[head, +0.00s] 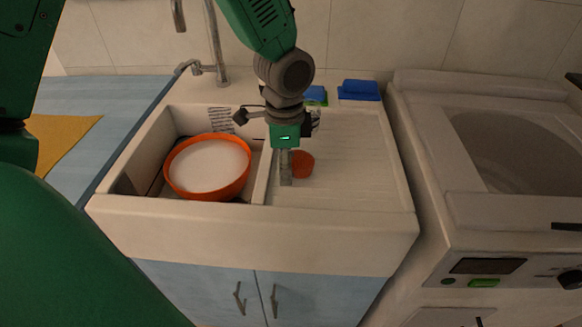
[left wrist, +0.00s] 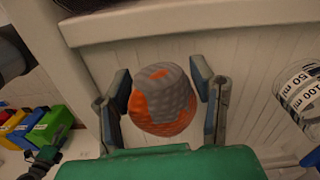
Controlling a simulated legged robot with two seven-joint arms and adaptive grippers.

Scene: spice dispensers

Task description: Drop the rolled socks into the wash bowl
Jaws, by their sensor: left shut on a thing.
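The rolled socks (left wrist: 162,98), a grey and orange ball, sit between the two fingers of my left gripper (left wrist: 162,103) in the left wrist view. In the head view the left gripper (head: 287,178) points down over the ribbed drainboard, shut on the socks (head: 303,164), which show as an orange patch partly behind a finger. Whether the socks touch the drainboard is hard to tell. The orange wash bowl (head: 207,194) stands in the sink basin to the left of the gripper and looks filled with something white. My right gripper is not in view.
A divider (head: 259,180) separates the basin from the drainboard (head: 350,165). A faucet (head: 217,50) stands behind the basin. Blue sponges (head: 359,90) lie at the back edge. A clear measuring cup (left wrist: 297,92) is close by on the right in the wrist view. A white washer (head: 490,220) stands right.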

